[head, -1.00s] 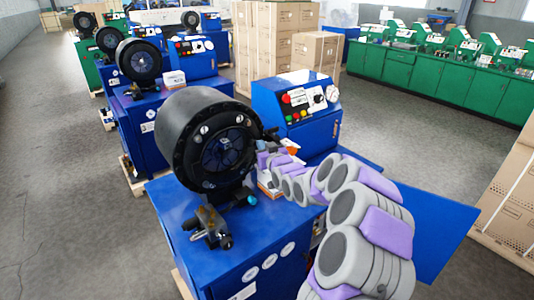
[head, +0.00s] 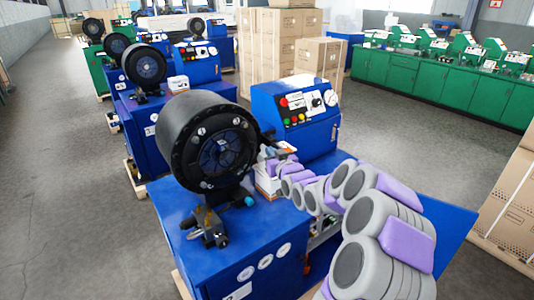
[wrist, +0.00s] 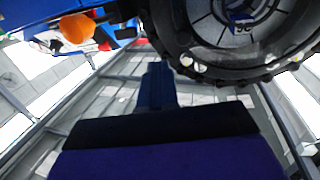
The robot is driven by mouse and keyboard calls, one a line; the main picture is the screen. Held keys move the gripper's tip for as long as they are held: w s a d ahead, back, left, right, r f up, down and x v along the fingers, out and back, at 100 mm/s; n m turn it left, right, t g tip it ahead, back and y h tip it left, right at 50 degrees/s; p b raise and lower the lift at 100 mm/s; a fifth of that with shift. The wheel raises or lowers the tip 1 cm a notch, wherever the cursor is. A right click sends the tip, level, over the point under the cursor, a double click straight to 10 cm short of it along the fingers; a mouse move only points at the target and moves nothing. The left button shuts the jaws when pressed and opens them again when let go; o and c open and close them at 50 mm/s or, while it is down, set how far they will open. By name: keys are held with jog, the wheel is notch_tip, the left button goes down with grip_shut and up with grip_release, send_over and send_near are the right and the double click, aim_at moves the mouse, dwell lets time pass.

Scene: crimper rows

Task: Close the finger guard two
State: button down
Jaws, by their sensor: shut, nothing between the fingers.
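The nearest blue crimper (head: 215,232) carries a large round black head (head: 197,125) with a dark ring of dies (head: 222,153) facing right. A label on its lower front looks like a 2. I cannot make out a separate finger guard for certain. My gripper (head: 270,151) is at the right edge of the black head, small and partly merged with dark parts. In the wrist view my gripper (wrist: 157,85) is shut and empty, just below the head's toothed black rim (wrist: 225,75). I cannot tell whether it touches the rim.
A blue control box (head: 297,112) with buttons stands behind my arm. A small white-orange box (head: 268,180) lies under my gripper. A black fitting (head: 207,228) sits at the front. More crimpers (head: 145,65) stand behind; cardboard boxes (head: 318,62) stand farther back.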

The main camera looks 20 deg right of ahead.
jog(key=shift+s+d, duration=1.15)
jog(key=shift+s, duration=2.6)
jog(key=s+a+f+n+g, duration=0.1)
jog(key=s+a+f+g, duration=0.3)
jog(key=s+a+g, duration=0.9)
jog(key=s, duration=1)
jog(key=s+a+g, duration=0.3)
jog(key=s, duration=1)
jog(key=s+a+m+g, duration=0.1)
jog(key=s+a+g, duration=0.2)
jog(key=s, duration=0.9)
jog(key=shift+s+r+h+p, duration=0.2)
jog(key=shift+r+h+p, duration=0.15)
jog(key=shift+p, duration=0.1)
jog(key=shift+a, duration=0.15)
